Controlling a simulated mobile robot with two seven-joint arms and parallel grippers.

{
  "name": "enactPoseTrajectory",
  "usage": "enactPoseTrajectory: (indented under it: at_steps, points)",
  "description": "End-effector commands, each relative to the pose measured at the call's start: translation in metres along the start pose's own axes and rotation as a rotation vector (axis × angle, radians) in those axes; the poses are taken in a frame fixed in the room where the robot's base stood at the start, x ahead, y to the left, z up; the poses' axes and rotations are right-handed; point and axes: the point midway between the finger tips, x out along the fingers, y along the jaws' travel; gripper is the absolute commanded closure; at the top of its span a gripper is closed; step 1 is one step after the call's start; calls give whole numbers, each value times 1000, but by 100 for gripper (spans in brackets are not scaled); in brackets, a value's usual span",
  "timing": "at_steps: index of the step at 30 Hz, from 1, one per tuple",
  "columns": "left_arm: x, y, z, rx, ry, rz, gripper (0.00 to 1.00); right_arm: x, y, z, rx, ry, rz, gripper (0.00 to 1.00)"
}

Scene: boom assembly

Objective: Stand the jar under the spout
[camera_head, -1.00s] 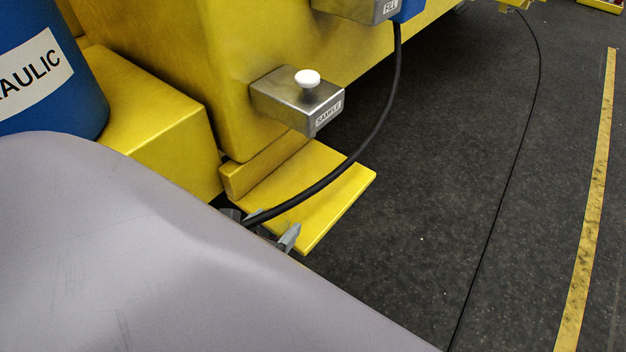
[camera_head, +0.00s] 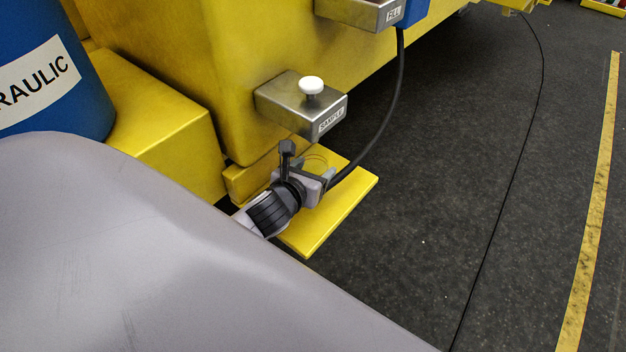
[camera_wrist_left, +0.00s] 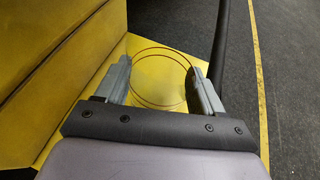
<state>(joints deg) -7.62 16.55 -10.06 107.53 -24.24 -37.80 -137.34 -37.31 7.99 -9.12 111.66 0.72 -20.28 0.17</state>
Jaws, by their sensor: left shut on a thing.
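The clear jar shows mostly as a thin round rim (camera_head: 316,157), below the metal SAMPLE block (camera_head: 300,107) with its white knob (camera_head: 312,85). My left gripper (camera_head: 309,168) is shut on the jar, with a finger on each side. In the left wrist view the jar (camera_wrist_left: 160,62) sits between the grey fingers, over the yellow ledge (camera_head: 318,228). I cannot tell whether its base touches the ledge. The spout's opening is hidden under the block. My right gripper is not in view.
A blue HYDRAULIC drum (camera_head: 45,75) stands at the left by the yellow machine body (camera_head: 210,60). The dark floor (camera_head: 450,180) at right is mostly clear.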

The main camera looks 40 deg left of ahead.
Motion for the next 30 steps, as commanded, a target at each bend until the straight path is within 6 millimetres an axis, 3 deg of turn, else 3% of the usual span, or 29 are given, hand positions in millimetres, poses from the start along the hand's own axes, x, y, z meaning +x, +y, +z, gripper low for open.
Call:
enactPoseTrajectory:
  at_steps: [7,19,20,21,30]
  points:
    - [12,0,-30,-4,1,1,67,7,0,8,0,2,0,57]
    - [14,0,-34,0,0,-1,67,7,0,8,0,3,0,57]
    - [13,0,-34,-1,1,0,22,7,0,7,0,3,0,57]
    - [13,0,-34,-1,1,0,9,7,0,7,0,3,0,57]
    - [13,0,-33,-1,1,0,6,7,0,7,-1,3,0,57]
